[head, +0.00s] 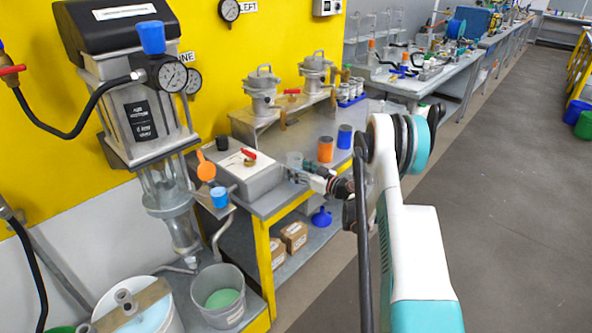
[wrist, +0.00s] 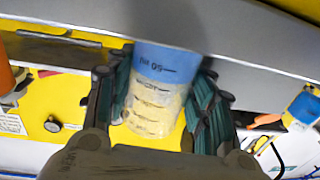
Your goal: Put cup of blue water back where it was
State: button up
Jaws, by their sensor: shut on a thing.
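The cup of blue water (wrist: 165,62) is a clear graduated cup in the wrist view. Its blue part is at the top of that picture, and a clear part with marks is below. My gripper (wrist: 160,100) is shut on its sides, one dark green finger on each side. In the head view my gripper (head: 308,167) is above the grey bench, beside the grey metal box. The held cup (head: 294,159) shows small and pale there, partly hidden by the gripper. Whether its base touches anything cannot be told.
An orange container (head: 325,149) and a blue container (head: 344,137) stand close behind my gripper. Another blue cup (head: 219,197) and an orange scoop (head: 206,169) are at the left. A blue funnel (head: 321,217) is lower down.

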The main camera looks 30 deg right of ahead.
jog(key=shift+f, duration=0.1)
jog(key=o, duration=0.9)
jog(key=shift+c, duration=0.2)
jog(key=p+v, duration=0.3)
jog(key=v, duration=0.9)
